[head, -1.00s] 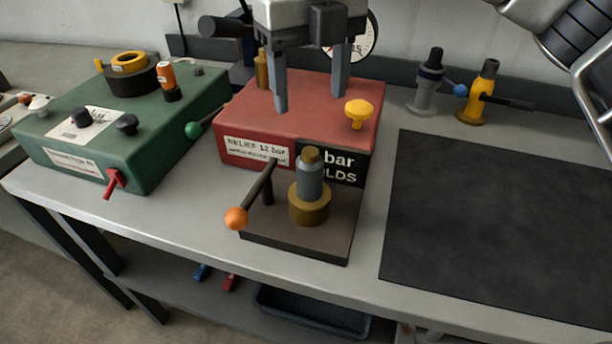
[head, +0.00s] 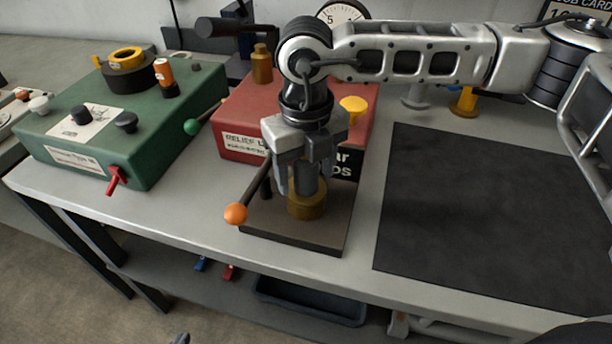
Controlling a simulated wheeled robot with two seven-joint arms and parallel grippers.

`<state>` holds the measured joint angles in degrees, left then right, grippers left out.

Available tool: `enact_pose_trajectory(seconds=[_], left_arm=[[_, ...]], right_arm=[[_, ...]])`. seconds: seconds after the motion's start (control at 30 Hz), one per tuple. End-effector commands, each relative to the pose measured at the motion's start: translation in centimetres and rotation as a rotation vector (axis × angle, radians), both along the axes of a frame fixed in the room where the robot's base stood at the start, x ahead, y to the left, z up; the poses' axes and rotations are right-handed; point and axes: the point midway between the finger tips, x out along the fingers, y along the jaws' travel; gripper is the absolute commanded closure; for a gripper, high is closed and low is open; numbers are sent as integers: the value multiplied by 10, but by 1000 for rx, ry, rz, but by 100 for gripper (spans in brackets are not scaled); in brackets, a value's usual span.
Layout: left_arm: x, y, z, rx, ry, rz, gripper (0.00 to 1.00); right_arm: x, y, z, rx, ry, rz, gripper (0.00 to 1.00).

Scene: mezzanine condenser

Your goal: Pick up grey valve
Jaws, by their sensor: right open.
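The grey valve (head: 304,182) stands upright on the dark plate (head: 285,236) in front of the red box, with a brass collar (head: 307,205) at its foot. My right gripper (head: 305,177) comes down over it from above, its fingers open on either side of the grey body. The valve's brass top is hidden by the gripper. I cannot tell whether the fingers touch the valve. A small grey tip (head: 181,339) at the bottom edge may be my left gripper; its jaws do not show.
A lever with an orange ball (head: 235,213) stands left of the valve. The red box (head: 240,110) with a yellow knob (head: 353,107) is behind, and a green box (head: 165,125) is at left. The dark mat (head: 490,210) at right is clear.

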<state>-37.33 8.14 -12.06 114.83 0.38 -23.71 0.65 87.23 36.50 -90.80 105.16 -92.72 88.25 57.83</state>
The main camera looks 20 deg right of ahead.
Motion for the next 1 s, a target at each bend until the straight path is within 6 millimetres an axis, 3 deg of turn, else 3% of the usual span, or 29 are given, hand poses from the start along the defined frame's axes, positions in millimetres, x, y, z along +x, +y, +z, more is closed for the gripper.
enact_pose_trajectory(seconds=[0.23,0.27,0.47,0.8,1.0], left_arm=[[0,1,0,0,-1,1,100],[0,1,0,0,-1,1,100],[0,1,0,0,-1,2,100],[-3,1,-3,0,6,2,100],[-3,0,-10,-2,7,1,100]], right_arm=[[0,0,-3,0,-1,1,39],[0,0,-3,0,-1,1,44],[0,0,-2,0,-1,1,100],[1,1,1,2,-5,1,100],[2,1,18,3,-7,1,100]])
